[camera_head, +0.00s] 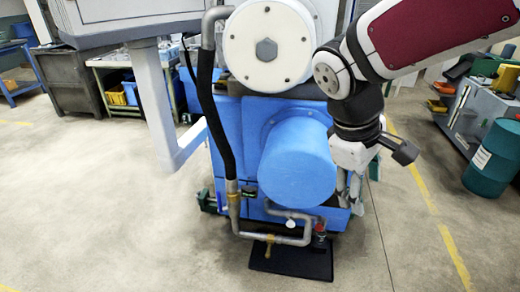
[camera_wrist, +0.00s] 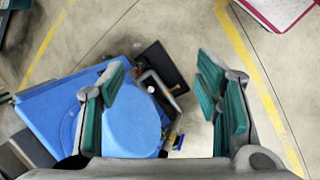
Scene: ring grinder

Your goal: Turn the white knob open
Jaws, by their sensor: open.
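A small white round knob (camera_head: 290,222) sits on the grey pipe low at the front of the blue machine (camera_head: 298,165). It also shows as a small white spot in the wrist view (camera_wrist: 151,90), between the fingers and beyond them. My gripper (camera_wrist: 163,85) is open and empty, with green pads apart. In the head view my gripper (camera_head: 350,188) points down at the right side of the machine, to the right of the knob and above it, apart from it. Its fingers are partly hidden there by the blue cylinder.
A grey pipe (camera_head: 240,222) with a brass handle (camera_head: 268,246) and a red-topped fitting (camera_head: 320,236) surround the knob's area. A black mat (camera_head: 292,262) lies below. A teal barrel (camera_head: 494,160) stands at right. The floor in front is clear.

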